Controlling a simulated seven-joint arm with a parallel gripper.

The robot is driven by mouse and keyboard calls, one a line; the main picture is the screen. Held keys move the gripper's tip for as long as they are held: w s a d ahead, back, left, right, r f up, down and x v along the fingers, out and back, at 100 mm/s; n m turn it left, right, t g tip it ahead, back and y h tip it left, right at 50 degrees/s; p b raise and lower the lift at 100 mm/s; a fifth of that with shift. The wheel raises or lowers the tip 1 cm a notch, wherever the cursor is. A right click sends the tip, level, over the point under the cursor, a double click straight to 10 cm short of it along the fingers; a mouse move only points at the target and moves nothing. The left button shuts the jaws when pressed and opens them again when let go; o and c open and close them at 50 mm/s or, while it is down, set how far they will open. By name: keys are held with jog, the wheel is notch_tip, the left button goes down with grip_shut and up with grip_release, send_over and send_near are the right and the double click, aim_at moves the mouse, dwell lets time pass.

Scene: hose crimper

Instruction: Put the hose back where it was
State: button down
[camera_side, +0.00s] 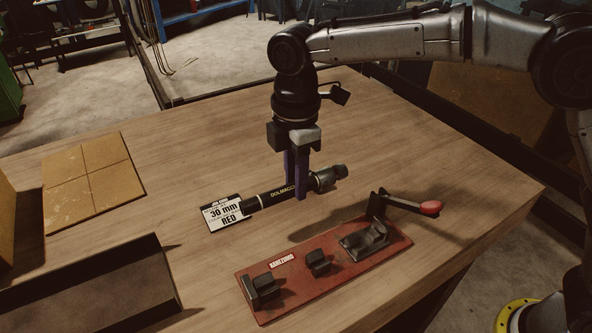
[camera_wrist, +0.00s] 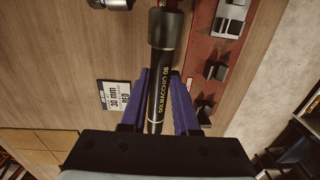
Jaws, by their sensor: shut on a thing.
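The hose (camera_side: 276,194) is a black tube with yellow lettering and a wider metal fitting at its right end. My gripper (camera_side: 294,190) points down with its purple fingers shut on the hose near the fitting. The hose lies roughly level and appears to be above the table; the exact gap is unclear. In the wrist view, the hose (camera_wrist: 158,95) runs between the fingers, with the fitting at the top. A white label card (camera_side: 225,214) reading "30 mm RED" lies flat on the table, by the hose's left end in the side view.
A red crimper base (camera_side: 300,287) with black blocks stands in front of the hose. Its red-tipped lever (camera_side: 430,208) sticks out right. A tan board (camera_side: 93,178) lies at left, and a dark tray (camera_side: 95,300) is front left. The table behind the hose is clear.

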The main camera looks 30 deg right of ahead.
aim_at(296, 225)
jog(key=shift+f, duration=3.5)
jog(key=shift+f, duration=0.4)
grip_release()
jog(key=shift+s, duration=0.1)
jog(key=shift+r, duration=3.95)
